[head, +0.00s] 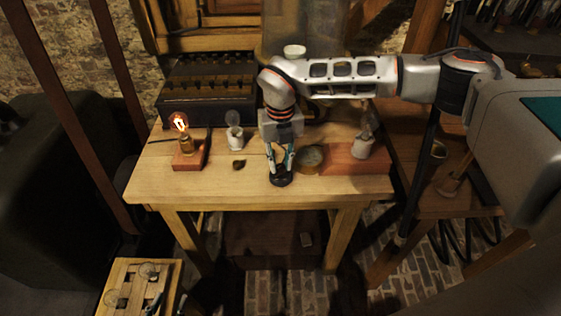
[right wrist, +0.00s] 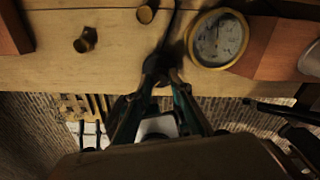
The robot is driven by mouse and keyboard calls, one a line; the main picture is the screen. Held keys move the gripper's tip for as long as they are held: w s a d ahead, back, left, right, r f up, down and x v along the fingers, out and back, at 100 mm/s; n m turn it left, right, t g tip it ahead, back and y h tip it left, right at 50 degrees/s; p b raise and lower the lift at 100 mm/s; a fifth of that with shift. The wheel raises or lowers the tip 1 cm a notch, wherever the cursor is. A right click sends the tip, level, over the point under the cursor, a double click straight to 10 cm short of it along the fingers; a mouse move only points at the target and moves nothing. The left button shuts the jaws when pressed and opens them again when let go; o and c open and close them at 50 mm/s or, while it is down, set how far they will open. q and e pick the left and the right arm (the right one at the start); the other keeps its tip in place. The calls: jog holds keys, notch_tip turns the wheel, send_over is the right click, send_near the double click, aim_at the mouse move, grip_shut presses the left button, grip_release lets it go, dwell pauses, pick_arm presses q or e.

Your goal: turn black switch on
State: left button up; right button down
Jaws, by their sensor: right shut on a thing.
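The black switch (head: 281,181) is a small dark piece at the front edge of the wooden table, mostly hidden by my right gripper (head: 281,168). My right gripper points down and is shut on it. In the right wrist view, the fingertips (right wrist: 162,82) meet at the black switch (right wrist: 154,65), with a dark cord running up from it. Whether its lever is on or off cannot be seen. A bulb (head: 180,122) on a red-brown wooden base at the left glows orange. My left gripper is not in view.
A round brass-rimmed gauge (head: 309,158) sits just right of my right gripper; it also shows in the right wrist view (right wrist: 218,38). An unlit bulb in a white holder (head: 235,137) and a dark battery box (head: 205,90) stand behind. A small brass piece (head: 239,164) lies left.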

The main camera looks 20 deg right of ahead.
aim_at(280, 166)
dwell(0.3)
jog(key=c, duration=1.8)
grip_release()
notch_tip(280, 166, up, 12)
